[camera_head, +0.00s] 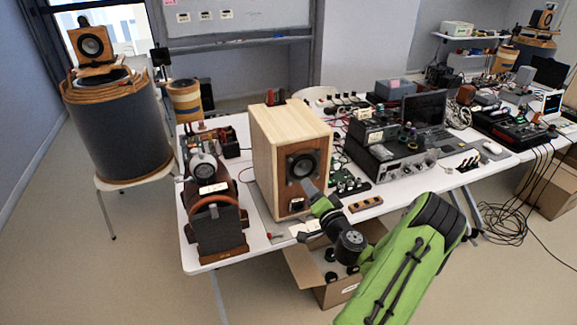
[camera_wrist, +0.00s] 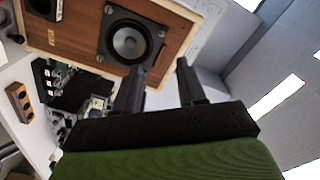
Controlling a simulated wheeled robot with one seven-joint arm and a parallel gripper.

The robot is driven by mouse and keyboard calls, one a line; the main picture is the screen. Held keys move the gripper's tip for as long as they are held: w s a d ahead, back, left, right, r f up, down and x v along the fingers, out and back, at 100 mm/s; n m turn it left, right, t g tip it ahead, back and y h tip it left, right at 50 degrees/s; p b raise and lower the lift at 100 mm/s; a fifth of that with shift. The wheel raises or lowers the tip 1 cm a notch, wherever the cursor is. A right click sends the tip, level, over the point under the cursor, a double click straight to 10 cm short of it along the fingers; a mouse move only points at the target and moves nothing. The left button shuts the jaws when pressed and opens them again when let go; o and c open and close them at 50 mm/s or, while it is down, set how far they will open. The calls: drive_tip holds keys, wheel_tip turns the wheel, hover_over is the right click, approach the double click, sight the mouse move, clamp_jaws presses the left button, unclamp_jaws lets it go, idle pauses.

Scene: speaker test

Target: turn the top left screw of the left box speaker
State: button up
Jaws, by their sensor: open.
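A wooden box speaker (camera_head: 268,150) stands upright on the white table, its dark round driver (camera_head: 302,165) facing me. Other small wooden speakers stand further off, so I cannot tell for certain which is meant by left. In the wrist view the speaker front (camera_wrist: 75,35) appears turned sideways, with the driver (camera_wrist: 129,40) on a dark square plate. A small light screw (camera_wrist: 161,33) shows at the plate's right corner. My gripper (camera_wrist: 160,64) is open and empty, its fingers beside the driver plate. In the head view my gripper (camera_head: 309,188) is at the speaker's front, below the driver; contact is unclear.
Electronics boxes (camera_head: 390,150) and a laptop (camera_head: 424,112) crowd the table to the right. A dark machine (camera_head: 215,215) stands left of the speaker. An open cardboard box (camera_head: 335,291) is on the floor below. A small speaker (camera_head: 91,44) tops the grey cylinder at left.

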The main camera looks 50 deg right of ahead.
sight(291, 160)
drive_tip(key=p+x, duration=0.3)
drive_tip(key=x, duration=1)
drive_tip(key=shift+w+r, duration=0.1)
drive_tip(key=shift+w, duration=0.25)
drive_tip(key=shift+c, duration=0.3)
clamp_jaws()
